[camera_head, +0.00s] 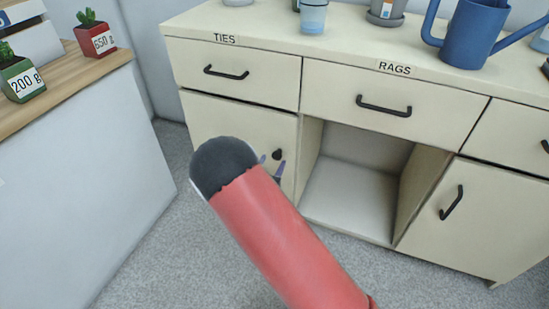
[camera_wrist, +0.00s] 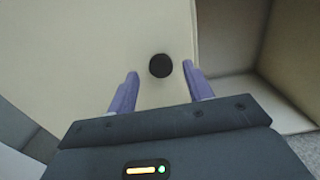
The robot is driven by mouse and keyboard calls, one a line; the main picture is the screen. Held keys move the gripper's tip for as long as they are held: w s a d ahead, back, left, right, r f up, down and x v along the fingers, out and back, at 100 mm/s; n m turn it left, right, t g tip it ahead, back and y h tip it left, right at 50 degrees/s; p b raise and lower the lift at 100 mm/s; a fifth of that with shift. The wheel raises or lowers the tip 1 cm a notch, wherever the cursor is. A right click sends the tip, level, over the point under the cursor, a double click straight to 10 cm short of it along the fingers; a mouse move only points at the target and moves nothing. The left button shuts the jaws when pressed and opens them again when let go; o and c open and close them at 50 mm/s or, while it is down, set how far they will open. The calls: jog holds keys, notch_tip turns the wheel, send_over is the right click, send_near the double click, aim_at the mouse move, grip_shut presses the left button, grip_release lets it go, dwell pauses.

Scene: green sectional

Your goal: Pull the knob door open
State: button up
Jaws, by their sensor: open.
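The knob door (camera_head: 229,122) is the cream lower-left door of the cabinet, below the drawer marked TIES. It looks closed. Its round black knob (camera_head: 277,155) sits near the door's right edge. In the wrist view the knob (camera_wrist: 160,66) is just beyond and between the two purple fingertips of my gripper (camera_wrist: 158,72). The gripper is open and empty, and the fingers do not appear to touch the knob. In the head view my red arm hides the lower part of the door and most of my gripper (camera_head: 271,165).
An open cubby (camera_head: 350,200) lies right of the door, then a door with a bar handle (camera_head: 451,202). Drawers marked TIES (camera_head: 226,73) and RAGS (camera_head: 384,107) are above. A white counter (camera_head: 75,185) stands at the left, with grey floor between.

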aim_at(276, 157)
jog(key=shift+x, duration=1.55)
grip_shut()
